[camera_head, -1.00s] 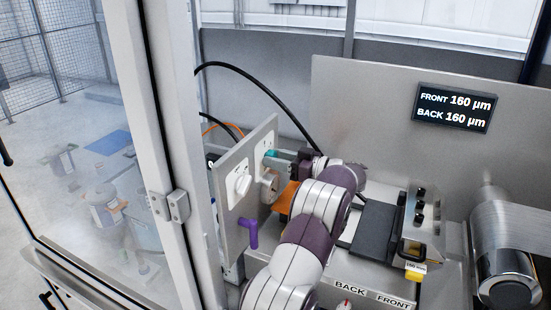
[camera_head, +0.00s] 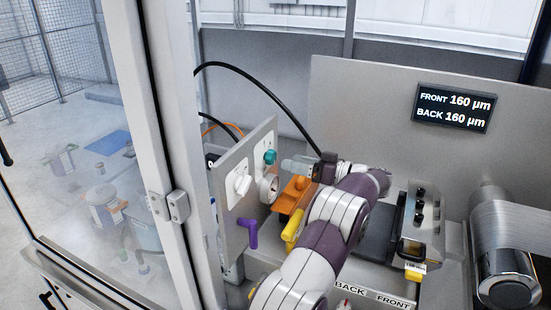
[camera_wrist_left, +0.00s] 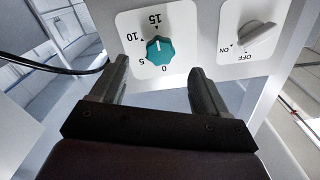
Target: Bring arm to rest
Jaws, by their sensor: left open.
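My left arm comes in from below in the head view, and its gripper (camera_head: 297,166) points left toward the grey control panel (camera_head: 232,212). The gripper is open and empty, with a gap between it and the teal knob (camera_head: 269,157). In the left wrist view the two dark fingers (camera_wrist_left: 160,82) stand apart, and the teal knob (camera_wrist_left: 160,50) shows between and beyond them, on a plate marked 0, 5, 10, 15. My right gripper is not in view.
A purple handle (camera_head: 252,232) sticks out low on the panel. An orange block (camera_head: 290,193) and a yellow handle (camera_head: 292,230) are close to my arm. A display (camera_head: 452,108) reads FRONT and BACK 160 µm. A metal roller (camera_head: 507,245) is at right. A door frame (camera_head: 165,120) stands left.

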